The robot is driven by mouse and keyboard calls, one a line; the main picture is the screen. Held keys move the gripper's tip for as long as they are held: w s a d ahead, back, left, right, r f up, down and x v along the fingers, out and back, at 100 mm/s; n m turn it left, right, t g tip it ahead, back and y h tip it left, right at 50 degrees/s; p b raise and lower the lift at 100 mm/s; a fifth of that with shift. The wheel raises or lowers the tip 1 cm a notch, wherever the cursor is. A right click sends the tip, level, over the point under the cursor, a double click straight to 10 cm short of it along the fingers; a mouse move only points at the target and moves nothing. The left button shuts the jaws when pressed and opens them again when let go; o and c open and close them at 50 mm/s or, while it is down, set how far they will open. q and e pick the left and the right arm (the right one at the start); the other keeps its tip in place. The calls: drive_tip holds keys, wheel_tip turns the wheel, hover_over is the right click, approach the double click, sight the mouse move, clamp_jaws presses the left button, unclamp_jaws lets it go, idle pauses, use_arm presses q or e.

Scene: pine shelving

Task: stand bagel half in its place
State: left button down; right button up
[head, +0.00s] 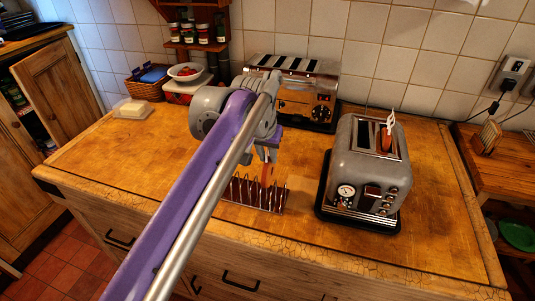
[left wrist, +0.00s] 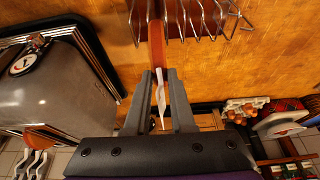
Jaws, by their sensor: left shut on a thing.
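My left gripper (head: 266,156) is shut on the bagel half, a thin reddish-brown piece (head: 267,174) seen nearly edge-on just below the fingers. In the left wrist view the two grey fingers (left wrist: 160,100) hold it, and its brown edge (left wrist: 156,45) extends up toward the wire rack. The rack (head: 246,195) has a row of upright metal wires on a dark red base. The bagel half's lower part overlaps the rack's wires (left wrist: 205,20) in both views; I cannot tell whether it touches the base. My right gripper is not in view.
A grey toaster (head: 365,185) stands right of the rack, with a brown piece (head: 386,140) and something white in its top. A chrome toaster (head: 296,88) stands behind. A butter dish (head: 133,110) and wicker basket (head: 146,91) are left. The counter's left part is clear.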

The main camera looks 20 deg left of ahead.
sight(267, 162)
use_arm(q)
drive_tip(key=shift+f, duration=0.1)
drive_tip(key=shift+f+b, duration=0.75)
drive_tip(key=shift+f, duration=0.95)
drive_tip(key=c, duration=0.7)
unclamp_jaws()
drive_tip(key=shift+o, duration=0.2)
drive_tip(key=o, duration=0.5)
drive_tip(key=shift+c, duration=0.2)
drive_tip(key=shift+r, duration=0.1)
